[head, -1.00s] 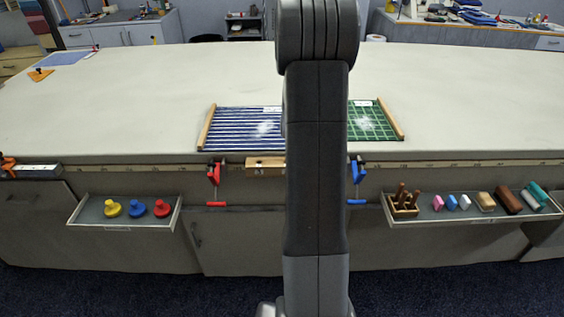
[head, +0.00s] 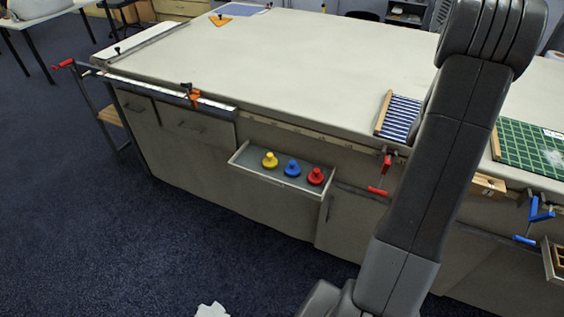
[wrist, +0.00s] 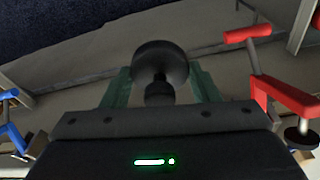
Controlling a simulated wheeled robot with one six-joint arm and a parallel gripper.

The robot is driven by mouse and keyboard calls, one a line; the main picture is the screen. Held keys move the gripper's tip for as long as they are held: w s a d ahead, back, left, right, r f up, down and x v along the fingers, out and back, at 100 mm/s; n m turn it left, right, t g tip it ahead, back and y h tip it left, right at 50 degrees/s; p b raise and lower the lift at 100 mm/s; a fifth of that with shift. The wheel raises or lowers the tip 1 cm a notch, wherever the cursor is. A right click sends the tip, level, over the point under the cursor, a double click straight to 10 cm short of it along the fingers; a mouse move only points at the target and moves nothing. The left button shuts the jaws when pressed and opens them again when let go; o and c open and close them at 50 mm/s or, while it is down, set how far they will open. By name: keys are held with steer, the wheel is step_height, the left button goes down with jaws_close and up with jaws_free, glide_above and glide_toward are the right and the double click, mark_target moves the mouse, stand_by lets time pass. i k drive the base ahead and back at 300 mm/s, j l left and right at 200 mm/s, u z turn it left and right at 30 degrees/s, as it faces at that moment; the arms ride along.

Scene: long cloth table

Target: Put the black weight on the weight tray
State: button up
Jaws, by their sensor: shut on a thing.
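The black weight (wrist: 158,60), a round disc with a knob, shows in the wrist view between the green fingers of my gripper (wrist: 160,78). My gripper is shut on it. The weight tray (head: 262,177) hangs on the table's front side in the head view. It holds a yellow weight (head: 270,160), a blue weight (head: 292,168) and a red weight (head: 316,176) in a row. The right end of the tray has little bare room. My gripper and the black weight are out of the head view.
A red clamp (head: 383,174) hangs right of the tray, and it also shows in the wrist view (wrist: 270,85). A blue clamp (head: 533,215) is further right. A metal rail (head: 150,87) runs along the table edge on the left.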

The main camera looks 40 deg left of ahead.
mark_target(249, 157)
steer(key=k+j, duration=0.1)
steer(key=j, duration=0.85)
steer(key=j+z, duration=0.1)
steer(key=j, duration=0.8)
steer(key=k, duration=0.05)
